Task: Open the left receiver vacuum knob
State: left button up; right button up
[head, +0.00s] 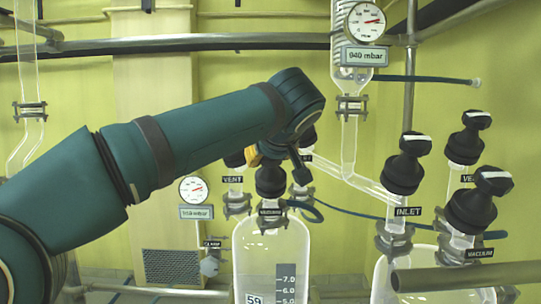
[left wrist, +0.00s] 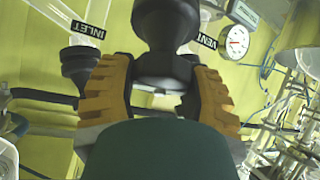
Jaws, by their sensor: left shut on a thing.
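The left receiver (head: 262,250) is a clear glass vessel with a graduated scale and a tag reading 59. Its black vacuum knob (head: 270,182) stands upright above a small VACUUM label. My left gripper (head: 275,158) reaches over the knob from above, partly hidden behind its own arm. In the left wrist view the two yellow ridged fingers (left wrist: 160,82) are closed around the black knob (left wrist: 164,35), one on each side. The knob's turned position is hard to read. My right gripper is not in view.
VENT (head: 234,158) and INLET (head: 404,172) knobs stand close by. At the right is another receiver (head: 430,284) with its own vacuum knob (head: 472,207). A lower-left gauge (head: 194,189) and a 940 mbar gauge (head: 366,21) show. Glass tubing and blue hoses crowd the space.

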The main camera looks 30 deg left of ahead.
pick_arm(q)
jog(key=n+g+y+p, duration=0.1)
jog(key=n+g, duration=0.1)
jog(key=n, duration=0.3)
jog(key=n+g+p, duration=0.2)
jog(key=n+g, duration=0.1)
jog(key=n, duration=0.3)
jog(key=shift+s, duration=0.1)
jog(key=n+g+p, duration=0.1)
jog(key=n, duration=0.1)
jog(key=shift+n+g, duration=0.3)
jog(key=shift+n, duration=0.1)
jog(key=n+g+h, duration=0.1)
jog(key=n, duration=0.1)
jog(key=n+h+p, duration=0.1)
jog(key=n, duration=0.1)
jog(key=shift+s+g, duration=0.1)
jog(key=shift+g, duration=0.3)
jog(key=n+h+p, duration=0.1)
jog(key=n, duration=0.1)
jog(key=n+g+h+p, duration=0.1)
jog(key=n, duration=0.2)
jog(key=shift+d+f, duration=0.1)
jog(key=shift+d+f+n+h, duration=0.15)
jog(key=shift+n+h, duration=1.25)
jog(key=shift+n, duration=0.9)
jog(key=shift+n+h, duration=0.4)
jog(key=shift+n, duration=0.3)
jog(key=o, duration=1.2)
